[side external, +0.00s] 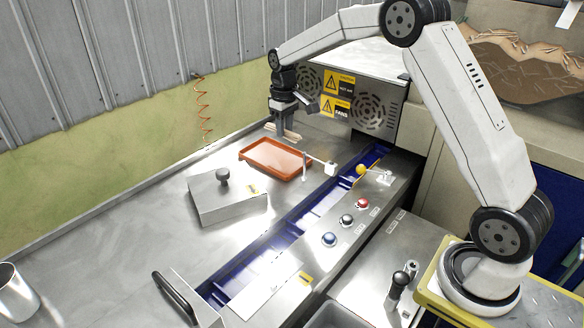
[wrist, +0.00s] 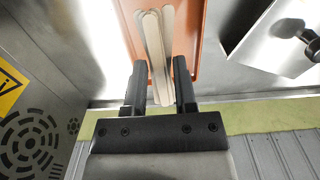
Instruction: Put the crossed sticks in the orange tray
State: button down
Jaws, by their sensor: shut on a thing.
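The crossed sticks (wrist: 155,35) are several pale flat wooden sticks, overlapping at a slight angle between the fingers of my gripper (wrist: 158,78). My gripper is shut on them. In the side external view my gripper (side external: 284,126) points down by the far edge of the orange tray, and the sticks (side external: 287,134) show as a thin pale strip at its fingertips. The orange tray (side external: 258,167) is shallow and looks empty. In the wrist view the tray (wrist: 188,25) lies behind the sticks. I cannot tell how high the sticks are above it.
A metal box with a black knob (side external: 223,190) stands left of the tray. A fan housing with yellow warning labels (side external: 365,100) is close to the right of my gripper. A small post with an arm (side external: 305,165) stands by the tray's right side. Bare metal table lies left.

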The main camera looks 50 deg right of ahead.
aim_at(285, 164)
jog(key=shift+f, duration=4.45)
jog(key=shift+f, duration=0.15)
jog(key=shift+c, duration=2)
grip_release()
notch_tip(285, 164, up, 12)
jog(key=shift+r, duration=0.2)
jog(key=shift+a, duration=0.1)
